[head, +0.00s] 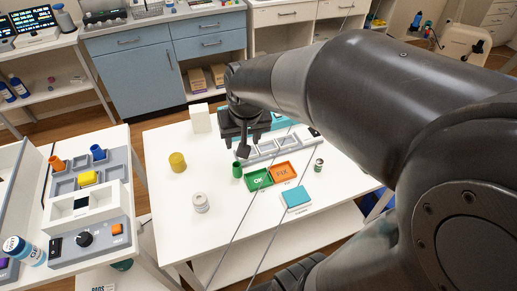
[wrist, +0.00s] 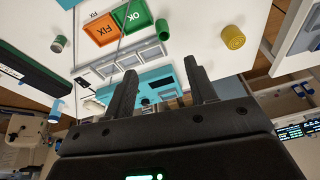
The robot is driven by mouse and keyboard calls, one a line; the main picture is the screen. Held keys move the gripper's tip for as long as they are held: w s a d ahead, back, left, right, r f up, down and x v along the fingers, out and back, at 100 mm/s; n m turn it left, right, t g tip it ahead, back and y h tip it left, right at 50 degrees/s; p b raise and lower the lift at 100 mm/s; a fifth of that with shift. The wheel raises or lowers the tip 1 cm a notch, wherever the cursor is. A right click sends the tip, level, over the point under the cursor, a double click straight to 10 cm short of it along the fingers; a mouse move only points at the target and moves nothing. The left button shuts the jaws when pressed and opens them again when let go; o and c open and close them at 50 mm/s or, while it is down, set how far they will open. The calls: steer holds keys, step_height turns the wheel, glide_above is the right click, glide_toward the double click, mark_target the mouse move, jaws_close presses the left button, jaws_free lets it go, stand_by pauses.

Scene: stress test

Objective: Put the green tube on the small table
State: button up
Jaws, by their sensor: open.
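The green tube (head: 237,170) stands upright on a white table (head: 176,218), just left of the green OK tray. It also shows in the wrist view (wrist: 162,27), at the top beside that tray. My gripper (head: 243,149) is above the same table, near the tube and a little behind it in the head view. In the wrist view my gripper (wrist: 159,76) has its two fingers spread with nothing held between them. The tube is apart from the fingers. Which table counts as the small one is not clear.
The green OK tray (head: 258,180) and orange FIX tray (head: 284,171) sit beside the tube. A yellow cylinder (head: 177,162), a pale jar (head: 201,203), a blue box (head: 296,199) and a small can (head: 319,165) stand around. The table's front left is bare.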

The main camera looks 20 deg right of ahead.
steer(key=s+r+t, duration=0.1)
steer(key=s+r, duration=0.2)
steer(key=s, duration=0.2)
steer(key=s+r+n+t, duration=0.1)
steer(key=s+r, duration=0.3)
steer(key=s, duration=0.2)
steer(key=shift+s+d, duration=0.15)
steer(key=shift+s, duration=0.4)
steer(key=shift+c, duration=1.2)
steer(key=shift+w, duration=0.1)
